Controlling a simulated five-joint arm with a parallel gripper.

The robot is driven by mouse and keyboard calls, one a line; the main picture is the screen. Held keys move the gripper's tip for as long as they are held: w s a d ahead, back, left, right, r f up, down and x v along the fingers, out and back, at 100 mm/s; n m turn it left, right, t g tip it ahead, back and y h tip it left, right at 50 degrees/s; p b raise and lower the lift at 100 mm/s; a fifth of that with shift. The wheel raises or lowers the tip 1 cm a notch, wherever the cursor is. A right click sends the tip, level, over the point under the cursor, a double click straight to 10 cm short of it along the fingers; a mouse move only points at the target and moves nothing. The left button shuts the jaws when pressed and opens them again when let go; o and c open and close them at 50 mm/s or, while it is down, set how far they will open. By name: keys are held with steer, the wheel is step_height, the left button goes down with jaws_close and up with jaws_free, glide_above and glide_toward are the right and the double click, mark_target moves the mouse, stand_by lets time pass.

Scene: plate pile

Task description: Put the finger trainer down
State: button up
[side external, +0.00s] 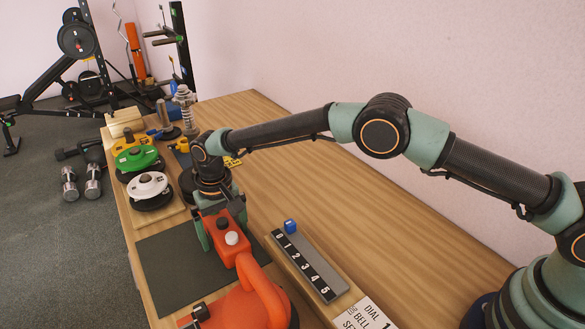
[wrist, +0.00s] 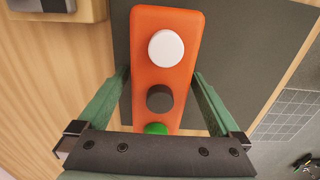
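The finger trainer (wrist: 168,75) is an orange block with white, dark and green round buttons in a row. It lies between the two green fingers of my gripper (wrist: 162,78) in the wrist view, and both fingers meet its sides. In the side view the finger trainer (side external: 221,224) hangs under my gripper (side external: 210,228), over the right part of the dark mat (side external: 165,262). Its lower end overlaps the orange dial bell's handle in that view. I cannot tell whether it touches the mat. The green button's lower part is hidden by my gripper.
The orange dial bell (side external: 238,309) stands in front. A numbered grey rail (side external: 307,264) with a blue block (side external: 290,226) lies to the right. Green (side external: 138,158) and white (side external: 148,185) plate piles stand behind the mat at left.

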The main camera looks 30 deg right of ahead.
steer(key=shift+r, duration=0.1)
step_height(320, 180, up, 12)
steer(key=shift+r, duration=0.1)
steer(key=s+d+r+t, duration=0.2)
steer(key=s+d+r, duration=0.2)
steer(key=d+r, duration=1.05)
steer(key=s+d+f+t, duration=0.2)
steer(key=s+d+t, duration=0.1)
steer(key=s+d, duration=1.1)
steer(key=s, duration=0.3)
steer(key=shift+d+f+t, duration=0.2)
steer(key=shift+d+t, duration=0.1)
steer(key=shift+d, duration=0.05)
